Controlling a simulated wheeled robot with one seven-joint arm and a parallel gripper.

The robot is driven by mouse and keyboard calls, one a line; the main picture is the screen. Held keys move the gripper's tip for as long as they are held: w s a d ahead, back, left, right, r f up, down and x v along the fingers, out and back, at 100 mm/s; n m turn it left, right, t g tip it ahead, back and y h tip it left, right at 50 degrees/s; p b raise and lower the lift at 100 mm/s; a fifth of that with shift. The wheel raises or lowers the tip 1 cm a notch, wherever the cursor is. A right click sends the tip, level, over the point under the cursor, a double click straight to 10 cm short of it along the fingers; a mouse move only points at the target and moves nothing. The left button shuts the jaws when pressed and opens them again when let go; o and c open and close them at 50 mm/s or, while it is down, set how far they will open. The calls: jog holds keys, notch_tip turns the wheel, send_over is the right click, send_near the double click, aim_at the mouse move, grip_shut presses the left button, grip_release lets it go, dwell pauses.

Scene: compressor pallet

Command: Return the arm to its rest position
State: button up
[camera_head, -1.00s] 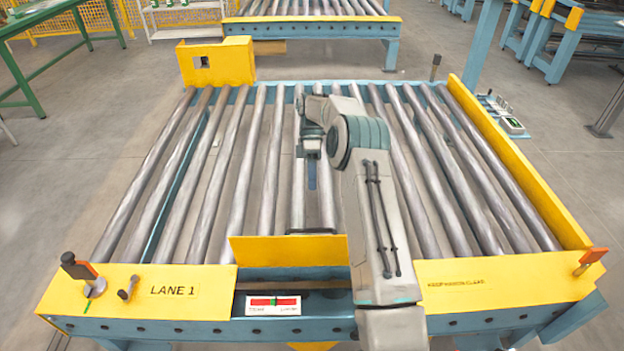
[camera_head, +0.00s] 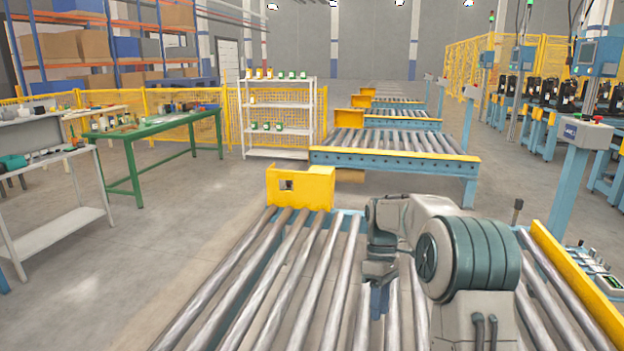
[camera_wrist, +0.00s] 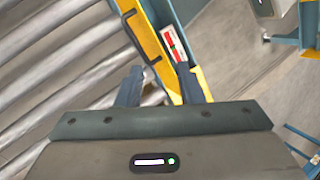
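My arm is bent over the roller conveyor (camera_head: 300,275), with my gripper (camera_head: 380,303) pointing down above the rollers in the head view. In the wrist view my gripper (camera_wrist: 163,88) shows two dark fingers well apart with nothing held between them. Beyond the fingers lie the metal rollers (camera_wrist: 60,70) and the yellow front edge with a red and white label plate (camera_wrist: 173,44). The lower arm is cut off by the bottom of the head view.
A yellow block (camera_head: 303,188) stands at the conveyor's far left corner and a yellow guard (camera_head: 575,275) runs along its right side. A second conveyor (camera_head: 390,165) lies behind. A green table (camera_head: 135,145), a white rack (camera_head: 278,115) and open floor are to the left.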

jog(key=s+r+m+t+p, duration=0.3)
jog(key=s+r+m+t, duration=0.15)
jog(key=s+r, duration=0.65)
jog(key=s+m+t+p, duration=0.3)
jog(key=s+m, duration=0.3)
jog(key=s, duration=0.8)
jog(key=shift+s+a+m, duration=0.3)
jog(key=shift+s+m, duration=0.05)
jog(key=shift+s+a, duration=0.1)
